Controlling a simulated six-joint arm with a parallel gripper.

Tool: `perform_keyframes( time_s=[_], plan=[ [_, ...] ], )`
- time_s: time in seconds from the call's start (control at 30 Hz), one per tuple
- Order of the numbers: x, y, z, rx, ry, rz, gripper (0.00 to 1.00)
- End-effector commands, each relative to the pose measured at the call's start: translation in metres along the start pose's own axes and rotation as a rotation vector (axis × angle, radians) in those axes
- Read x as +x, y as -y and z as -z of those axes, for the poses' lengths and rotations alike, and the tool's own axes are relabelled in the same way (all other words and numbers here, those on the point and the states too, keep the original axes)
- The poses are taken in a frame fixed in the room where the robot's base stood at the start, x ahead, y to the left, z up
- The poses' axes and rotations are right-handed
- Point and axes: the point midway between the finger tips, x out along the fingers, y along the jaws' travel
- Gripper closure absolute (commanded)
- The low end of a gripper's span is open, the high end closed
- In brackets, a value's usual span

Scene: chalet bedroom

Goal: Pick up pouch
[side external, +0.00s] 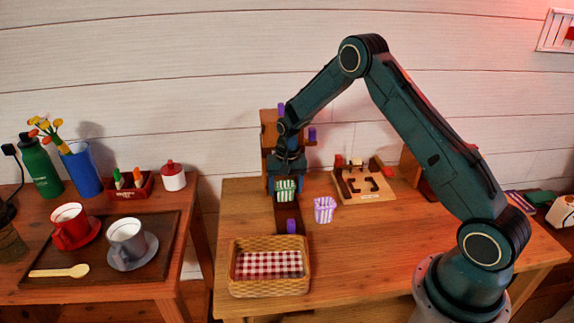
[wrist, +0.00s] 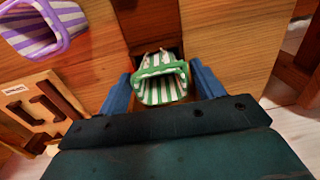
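A green-and-white striped pouch (side external: 286,190) stands at the dark strip in front of the small wooden stand. It also shows in the wrist view (wrist: 160,88), its open top facing the camera. My gripper (side external: 285,184) points down over it. In the wrist view, the blue fingers of my gripper (wrist: 161,92) are spread on either side of the pouch, with narrow gaps seeming to show, so it looks open. The lower part of the pouch is hard to see. A second pouch, purple-and-white striped (side external: 325,209), stands to the right; it is at upper left in the wrist view (wrist: 42,28).
A wicker basket (side external: 270,287) with a red checked lining stands at the table's front left. Purple blocks (side external: 291,226) sit at the dark strip and stand. A wooden puzzle board (side external: 363,183) lies behind right. The table (side external: 370,255) is clear at front right.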

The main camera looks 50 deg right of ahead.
Motion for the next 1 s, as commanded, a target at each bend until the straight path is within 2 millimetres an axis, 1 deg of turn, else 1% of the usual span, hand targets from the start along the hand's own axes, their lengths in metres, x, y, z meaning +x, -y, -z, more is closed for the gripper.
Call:
perform_keyframes(
  time_s=[0.03,0.1,0.17,0.2,0.23,0.27,0.5,0.67,0.77,0.87,1.0],
  plan=[
    [0.0,0.0,0.0,0.0,0.0,0.0,0.44],
    [0.0,0.0,0.0,0.0,0.0,0.0,0.58],
    [0.0,0.0,0.0,0.0,0.0,0.0,0.69],
    [0.0,0.0,0.0,0.0,0.0,0.0,0.73],
    [0.0,0.0,0.0,0.0,0.0,0.0,0.73],
    [0.0,0.0,0.0,0.0,0.0,0.0,0.77],
    [-0.001,0.0,0.0,0.0,0.0,0.0,0.77],
    [-0.007,0.0,0.0,0.0,-0.001,0.0,0.77],
    [-0.016,0.001,0.001,0.0,-0.001,0.001,0.77],
    [-0.028,0.001,0.001,0.0,-0.002,0.001,0.77],
    [-0.051,0.003,0.001,0.0,-0.004,0.002,0.77]
  ],
)
